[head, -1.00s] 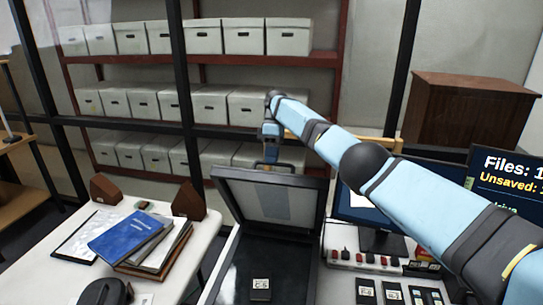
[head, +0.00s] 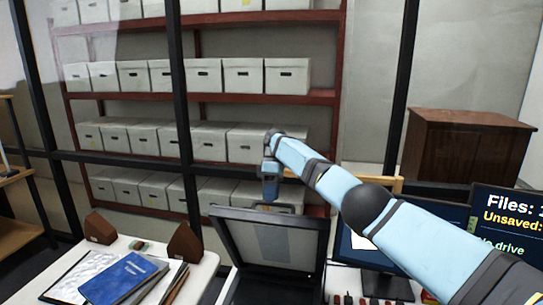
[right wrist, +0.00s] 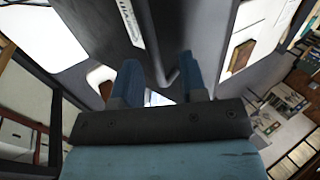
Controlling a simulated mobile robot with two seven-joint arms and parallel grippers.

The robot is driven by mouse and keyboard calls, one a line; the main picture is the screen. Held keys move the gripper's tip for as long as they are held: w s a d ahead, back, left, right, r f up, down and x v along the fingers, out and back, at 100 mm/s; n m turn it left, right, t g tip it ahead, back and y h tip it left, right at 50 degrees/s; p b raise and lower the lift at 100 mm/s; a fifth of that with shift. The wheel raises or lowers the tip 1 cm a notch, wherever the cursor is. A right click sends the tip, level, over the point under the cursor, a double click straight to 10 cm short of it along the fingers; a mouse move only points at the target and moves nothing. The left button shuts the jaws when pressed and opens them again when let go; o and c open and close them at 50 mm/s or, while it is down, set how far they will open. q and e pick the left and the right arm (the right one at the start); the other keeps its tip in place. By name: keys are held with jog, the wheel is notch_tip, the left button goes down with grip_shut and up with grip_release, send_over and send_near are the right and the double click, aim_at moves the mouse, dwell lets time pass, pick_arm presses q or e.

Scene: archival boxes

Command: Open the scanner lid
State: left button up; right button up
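The scanner lid (head: 230,240) stands raised and tilted back in the head view, a dark frame with a pale inner panel. The scanner's bed below it is mostly cut off by the bottom edge. My right gripper (head: 270,196) points down at the lid's upper edge, at its back side; I cannot tell whether it touches. In the right wrist view my two blue fingers (right wrist: 160,82) are spread apart, with a dark grey surface beyond them and nothing clearly held. My left gripper is not in view.
A white table (head: 205,270) at left holds a blue folder (head: 125,279) and brown wedge blocks (head: 185,243). A monitor (head: 385,265) stands right of the lid, partly behind my right arm. Shelves of white boxes (head: 287,75) and a wooden cabinet (head: 465,150) are behind.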

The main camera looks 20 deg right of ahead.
notch_tip(320, 180, up, 17)
jog(key=p, duration=0.4)
jog(key=shift+p, duration=0.3)
jog(key=shift+s, duration=0.1)
jog(key=shift+f, duration=0.1)
